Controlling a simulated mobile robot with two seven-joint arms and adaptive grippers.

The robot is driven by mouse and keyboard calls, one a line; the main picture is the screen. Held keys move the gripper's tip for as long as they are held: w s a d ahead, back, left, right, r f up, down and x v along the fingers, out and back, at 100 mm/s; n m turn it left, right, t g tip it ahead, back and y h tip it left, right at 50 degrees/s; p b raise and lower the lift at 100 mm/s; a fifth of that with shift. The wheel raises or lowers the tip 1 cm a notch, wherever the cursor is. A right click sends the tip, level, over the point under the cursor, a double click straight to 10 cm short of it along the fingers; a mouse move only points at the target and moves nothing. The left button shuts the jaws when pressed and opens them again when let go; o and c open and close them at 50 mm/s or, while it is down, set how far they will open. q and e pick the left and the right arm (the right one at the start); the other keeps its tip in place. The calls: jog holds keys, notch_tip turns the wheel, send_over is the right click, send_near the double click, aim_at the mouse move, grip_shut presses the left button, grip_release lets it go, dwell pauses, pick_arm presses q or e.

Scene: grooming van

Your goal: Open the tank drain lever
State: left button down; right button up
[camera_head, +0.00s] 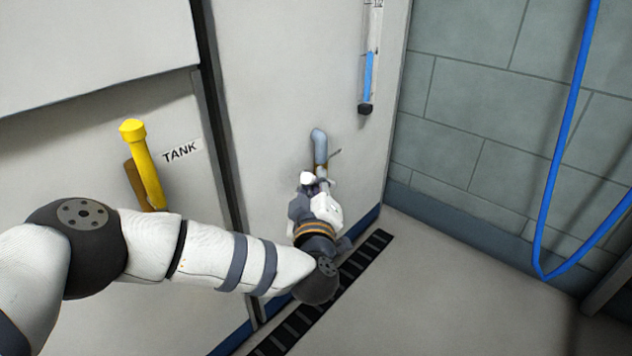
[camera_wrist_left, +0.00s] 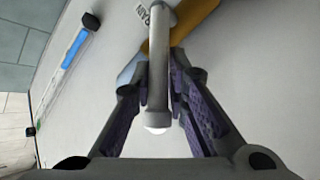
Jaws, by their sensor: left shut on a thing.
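The drain lever (camera_wrist_left: 157,70) is a grey bar with a pale round end. In the left wrist view it points toward the camera between my left gripper's fingers, by a brass-yellow valve body (camera_wrist_left: 185,22) and a partly covered label ending in "AIN" (camera_wrist_left: 142,14). My left gripper (camera_head: 318,180) is shut on the lever, just below the bent grey pipe (camera_head: 318,140) on the pale panel. In the head view my gripper hides most of the lever and valve. My right gripper is out of view.
A yellow handle (camera_head: 145,165) beside a "TANK" label (camera_head: 181,151) stands on the left panel, near my left forearm. A gauge tube (camera_head: 369,75) with blue liquid hangs above right. A blue hose (camera_head: 565,140) hangs at right. A dark floor grate (camera_head: 345,285) lies below.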

aim_at(323, 164)
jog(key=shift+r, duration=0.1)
